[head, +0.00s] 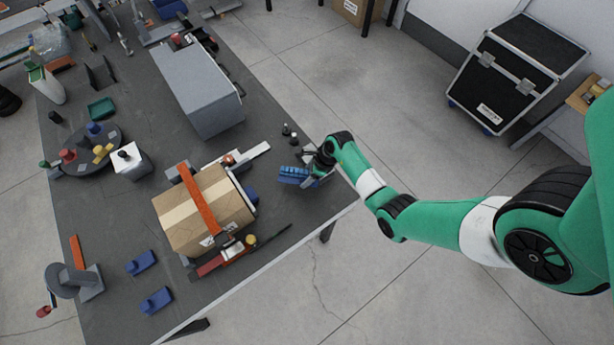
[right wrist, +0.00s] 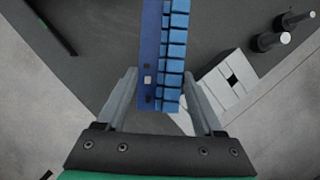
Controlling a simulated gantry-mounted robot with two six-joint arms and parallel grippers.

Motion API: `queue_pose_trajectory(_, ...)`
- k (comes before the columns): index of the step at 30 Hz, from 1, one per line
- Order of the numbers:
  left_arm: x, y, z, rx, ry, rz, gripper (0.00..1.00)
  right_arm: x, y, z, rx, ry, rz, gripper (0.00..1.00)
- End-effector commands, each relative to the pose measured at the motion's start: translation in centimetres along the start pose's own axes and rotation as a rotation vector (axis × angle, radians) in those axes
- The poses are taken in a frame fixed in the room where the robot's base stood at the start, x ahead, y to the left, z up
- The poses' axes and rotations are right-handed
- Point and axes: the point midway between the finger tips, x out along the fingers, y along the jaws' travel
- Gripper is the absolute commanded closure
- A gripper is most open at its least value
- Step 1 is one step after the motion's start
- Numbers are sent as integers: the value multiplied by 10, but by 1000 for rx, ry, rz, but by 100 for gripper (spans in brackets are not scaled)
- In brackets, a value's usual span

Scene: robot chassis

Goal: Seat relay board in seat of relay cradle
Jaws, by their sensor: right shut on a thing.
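The relay board is a long blue board with a row of lighter blue blocks along one side. In the head view the relay board (head: 294,177) is at the table's right edge, in my right gripper (head: 313,174). In the right wrist view the board (right wrist: 150,50) runs up the picture between the fingers of my right gripper (right wrist: 161,82), which is shut on it. A light grey block with a dark square opening (right wrist: 212,88) lies to the right of the board; I cannot tell whether it is the relay cradle. My left gripper is not in view.
A cardboard box under an orange strap (head: 184,219) stands left of the board. A grey cabinet (head: 212,119) stands behind. Small dark cylinders (right wrist: 269,42) stand beyond the light grey block. Blue parts (head: 156,300) lie at the front. Bare tabletop (head: 269,200) shows between box and board.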

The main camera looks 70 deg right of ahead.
Motion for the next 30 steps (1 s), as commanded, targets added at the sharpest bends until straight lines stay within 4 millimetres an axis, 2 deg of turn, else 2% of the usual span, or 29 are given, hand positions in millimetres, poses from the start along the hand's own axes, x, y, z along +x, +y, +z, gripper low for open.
queue_pose_trajectory(17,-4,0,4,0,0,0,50,12,0,-4,-1,-2,-1,94)
queue_pose_trajectory(18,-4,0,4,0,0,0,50,12,0,-4,-1,-1,-1,29)
queue_pose_trajectory(23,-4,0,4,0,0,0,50,12,0,-4,-1,-1,-1,1)
queue_pose_trajectory(30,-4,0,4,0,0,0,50,11,0,-4,-1,-1,-1,1)
